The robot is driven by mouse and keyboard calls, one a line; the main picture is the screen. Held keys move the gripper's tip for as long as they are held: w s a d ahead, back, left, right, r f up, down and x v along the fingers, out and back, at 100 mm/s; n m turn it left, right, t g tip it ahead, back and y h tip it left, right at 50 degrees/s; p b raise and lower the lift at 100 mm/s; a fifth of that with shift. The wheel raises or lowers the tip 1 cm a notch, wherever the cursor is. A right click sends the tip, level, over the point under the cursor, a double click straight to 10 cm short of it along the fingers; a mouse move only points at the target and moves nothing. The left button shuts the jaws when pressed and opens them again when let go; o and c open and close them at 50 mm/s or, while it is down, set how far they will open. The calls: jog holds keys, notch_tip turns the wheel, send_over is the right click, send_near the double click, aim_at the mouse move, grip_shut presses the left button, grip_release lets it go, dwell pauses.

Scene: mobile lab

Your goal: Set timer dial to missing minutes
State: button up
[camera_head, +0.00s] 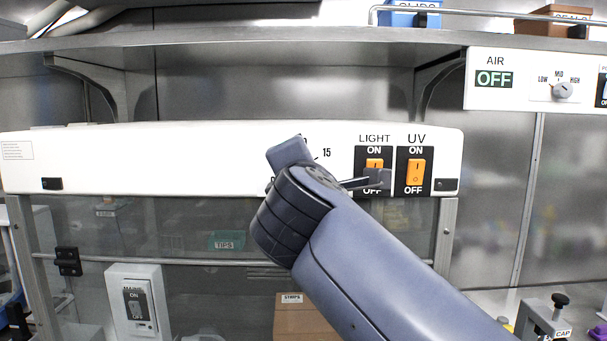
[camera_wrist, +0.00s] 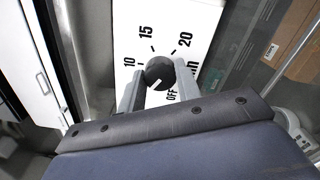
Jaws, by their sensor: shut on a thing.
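The timer dial (camera_wrist: 158,71) is a dark round knob on a white panel in the wrist view. The printed marks 10, 15, 20 and OFF stand around it. A short pale line shows on the lower part of the knob, but I cannot tell which mark it points to. My gripper (camera_wrist: 159,77) has one finger on each side of the knob and is shut on it. In the head view my arm hides the dial; the number 15 shows on the white hood panel (camera_head: 220,150).
Right of the dial are the orange LIGHT switch (camera_head: 374,166) and UV switch (camera_head: 415,172), close to my wrist. A white MAINS box (camera_head: 139,302) stands lower left behind the glass. An AIR panel (camera_head: 520,98) with a small knob is at upper right.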

dwell(0.3)
jog(key=o, duration=1)
jog(key=s+b, duration=0.1)
jog(key=s, duration=0.4)
jog(key=s+b, duration=0.1)
jog(key=s, duration=0.4)
jog(key=shift+s+a, duration=0.2)
jog(key=shift+s, duration=0.2)
jog(key=w+p, duration=0.1)
jog(key=w, duration=0.4)
jog(key=w+p, duration=0.1)
jog(key=w, duration=0.5)
jog(key=shift+d, duration=0.2)
jog(key=shift+s, duration=0.15)
